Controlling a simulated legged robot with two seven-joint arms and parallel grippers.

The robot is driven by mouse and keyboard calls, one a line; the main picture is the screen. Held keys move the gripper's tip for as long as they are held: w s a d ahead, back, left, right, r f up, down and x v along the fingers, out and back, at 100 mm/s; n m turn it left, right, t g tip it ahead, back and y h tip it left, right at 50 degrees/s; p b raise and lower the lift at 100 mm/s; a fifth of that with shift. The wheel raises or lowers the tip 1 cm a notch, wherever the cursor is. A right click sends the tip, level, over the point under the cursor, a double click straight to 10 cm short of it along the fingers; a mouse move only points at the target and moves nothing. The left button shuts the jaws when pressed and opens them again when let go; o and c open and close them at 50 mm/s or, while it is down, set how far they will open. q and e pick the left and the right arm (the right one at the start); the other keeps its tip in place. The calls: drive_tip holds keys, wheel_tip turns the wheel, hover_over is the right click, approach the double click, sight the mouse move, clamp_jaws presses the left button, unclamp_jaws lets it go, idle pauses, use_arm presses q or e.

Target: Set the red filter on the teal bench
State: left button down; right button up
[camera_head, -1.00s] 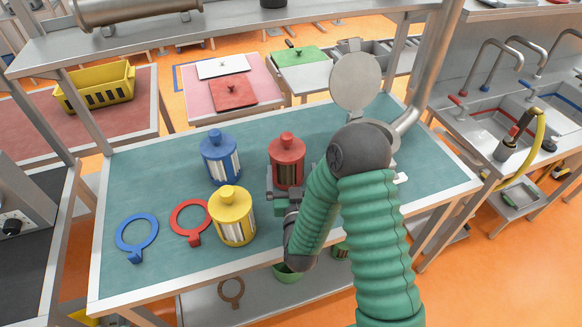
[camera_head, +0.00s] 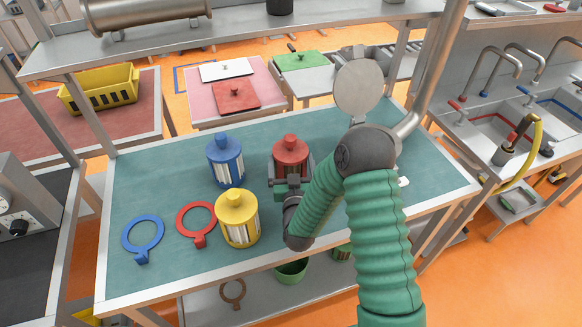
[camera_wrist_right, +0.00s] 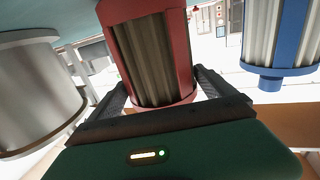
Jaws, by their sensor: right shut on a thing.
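The red filter (camera_head: 290,152) is a red-capped canister with pleated sides, upright over the teal bench (camera_head: 330,125). My right gripper (camera_head: 290,178) is shut on it from the near side and hides its lower part in the head view. In the right wrist view, which looks upside down, the red filter (camera_wrist_right: 150,55) sits between the two dark fingers (camera_wrist_right: 160,95). I cannot tell whether its base touches the bench. My left gripper is out of view.
A blue filter (camera_head: 226,161) and a yellow filter (camera_head: 238,219) stand left of the red one. A blue ring (camera_head: 143,234) and a red ring (camera_head: 196,219) lie at the bench's left. A round metal lid (camera_head: 357,88) stands up at the back right.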

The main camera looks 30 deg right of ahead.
drive_tip(key=shift+a+r, duration=0.1)
drive_tip(key=shift+r, duration=0.05)
drive_tip(key=shift+c, duration=1.3)
drive_tip(key=shift+d, duration=0.2)
